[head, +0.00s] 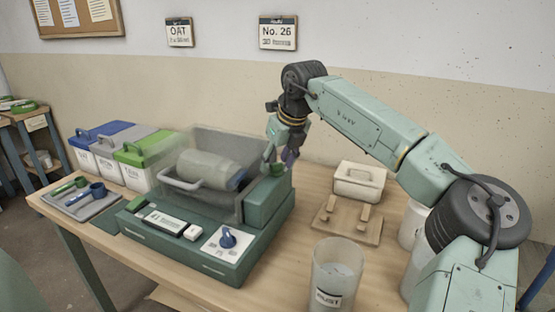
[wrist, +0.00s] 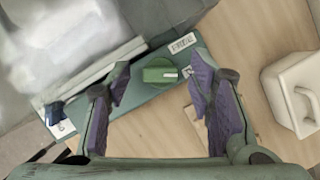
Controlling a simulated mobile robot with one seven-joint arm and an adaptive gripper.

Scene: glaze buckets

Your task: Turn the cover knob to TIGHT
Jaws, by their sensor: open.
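A green knob (wrist: 158,75) with a pale mark toward its right end sits on the green housing of a machine (head: 270,205). It also shows in the head view (head: 278,169), partly behind my gripper. My gripper (head: 284,152) is over the knob and points down. In the wrist view its purple-padded fingers (wrist: 160,88) are spread, with the knob between them and a gap on each side. A small label (wrist: 183,43) beside the knob is too blurred to read. A clear cover (head: 210,170) stands over a grey drum (head: 208,168) next to the housing.
A blue knob (head: 228,239) is on the machine's front panel. A white lidded box (head: 358,184) and a wooden stand (head: 345,222) are to the right. A clear container (head: 335,275) stands in front. Lidded buckets (head: 136,160) are at the left.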

